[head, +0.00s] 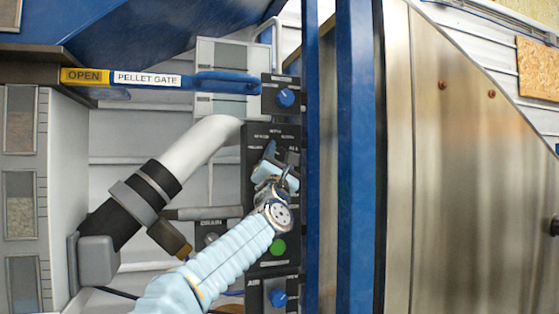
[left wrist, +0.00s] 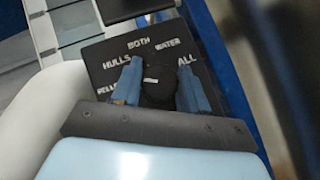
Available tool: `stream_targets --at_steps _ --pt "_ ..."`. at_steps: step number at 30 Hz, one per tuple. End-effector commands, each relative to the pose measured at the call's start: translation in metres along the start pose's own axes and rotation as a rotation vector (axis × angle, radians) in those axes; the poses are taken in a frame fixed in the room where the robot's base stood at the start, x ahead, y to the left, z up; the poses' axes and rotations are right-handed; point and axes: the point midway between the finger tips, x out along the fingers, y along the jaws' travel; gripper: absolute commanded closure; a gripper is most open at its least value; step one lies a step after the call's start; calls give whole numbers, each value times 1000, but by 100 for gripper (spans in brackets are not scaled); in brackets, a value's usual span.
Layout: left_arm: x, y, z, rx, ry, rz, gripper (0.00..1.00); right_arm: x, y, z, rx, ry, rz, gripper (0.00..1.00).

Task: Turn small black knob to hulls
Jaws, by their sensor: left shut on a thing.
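The small black knob (left wrist: 158,92) sits on a black panel (left wrist: 103,62) with white labels, among them HULLS, BOTH, WATER and ALL; one at the lower left is partly covered. A short white mark shows on the knob; I cannot tell for sure which label it points to. My left gripper (head: 273,163) is at the upper part of the panel in the head view and hides the knob there. In the left wrist view its two blue fingers stand on either side of the knob, shut on it. My right gripper is not in view.
A blue knob (head: 286,98) is above the panel, and a green button (head: 278,247) and another blue knob (head: 278,297) are below. A blue PELLET GATE handle (head: 225,83), a pale bent pipe (head: 200,146) and blue posts (head: 357,160) flank the panel.

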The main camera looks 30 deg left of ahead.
Motion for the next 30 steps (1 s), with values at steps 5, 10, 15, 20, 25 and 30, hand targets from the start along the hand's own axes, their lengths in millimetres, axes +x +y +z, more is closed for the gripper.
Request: stream_targets --at_steps 5,10,15,20,25,30 --pt "1 2 1 95 0 -94 87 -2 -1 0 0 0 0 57" --pt "2 2 2 172 0 -172 87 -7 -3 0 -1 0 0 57" --pt "1 2 2 226 -1 -227 87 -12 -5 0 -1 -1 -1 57" --pt "1 1 2 255 -1 -256 87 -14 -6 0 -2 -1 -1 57" --pt "1 0 2 266 -1 -265 87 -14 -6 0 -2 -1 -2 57" --pt "1 0 1 266 -1 -266 87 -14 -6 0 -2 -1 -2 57"
